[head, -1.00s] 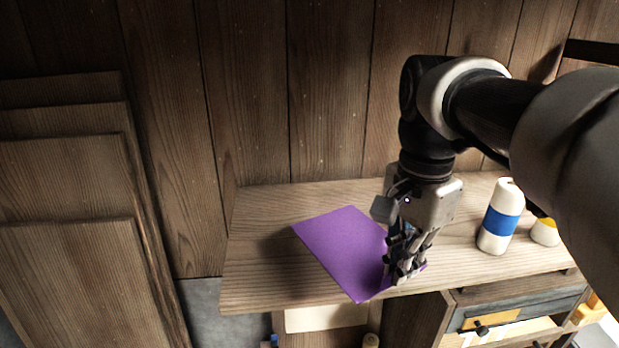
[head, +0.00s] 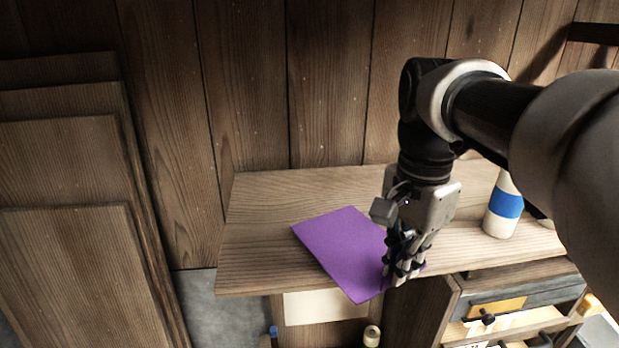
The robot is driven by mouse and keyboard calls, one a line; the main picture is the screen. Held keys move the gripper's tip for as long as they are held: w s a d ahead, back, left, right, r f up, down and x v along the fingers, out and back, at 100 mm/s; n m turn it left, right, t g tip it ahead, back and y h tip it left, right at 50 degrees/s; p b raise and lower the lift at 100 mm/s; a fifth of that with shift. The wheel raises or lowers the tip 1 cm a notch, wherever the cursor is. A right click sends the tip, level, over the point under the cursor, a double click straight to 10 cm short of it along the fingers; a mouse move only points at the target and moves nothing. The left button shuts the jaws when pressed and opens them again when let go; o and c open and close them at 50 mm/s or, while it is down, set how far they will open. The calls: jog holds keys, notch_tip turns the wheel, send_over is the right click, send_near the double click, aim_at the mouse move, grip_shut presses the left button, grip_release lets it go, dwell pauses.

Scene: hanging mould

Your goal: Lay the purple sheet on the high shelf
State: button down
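The purple sheet (head: 343,248) is flat and lies over the front middle of the wooden high shelf (head: 265,215). Its front corner sticks out past the shelf's front edge. I cannot tell whether it touches the board or hangs just above it. My gripper (head: 400,276) points down at the sheet's right side, near the front edge of the shelf. Its fingers appear shut on the sheet's right edge and hide part of it.
A white bottle with a blue band (head: 503,208) stands on the shelf to the right, partly behind my arm. Wooden panels (head: 65,260) lean at the left. Below the shelf are an open drawer unit (head: 500,305) and a pale sheet (head: 325,306). The shelf's left part is bare.

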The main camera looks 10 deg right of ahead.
jog(key=shift+f+b, duration=0.3)
jog(key=shift+f, duration=0.15)
jog(key=c, duration=2.3)
grip_release()
jog(key=o, duration=0.6)
notch_tip(320, 180, up, 12)
jog(key=s+a+f+n+t, duration=0.25)
jog(key=s+f+n, duration=0.25)
jog(key=f+n, duration=0.3)
jog(key=s+a+f+n+t, duration=0.25)
jog(key=s+f+n, duration=0.25)
jog(key=f, duration=0.5)
jog(key=f+b, duration=0.8)
jog(key=f, duration=0.1)
jog(key=s+f+b, duration=0.1)
jog(key=f+b, duration=0.8)
jog(key=f, duration=0.1)
jog(key=s+f+b, duration=0.1)
jog(key=f+b, duration=0.7)
jog(key=f, duration=0.2)
jog(key=shift+s+d, duration=0.1)
jog(key=shift+s, duration=0.1)
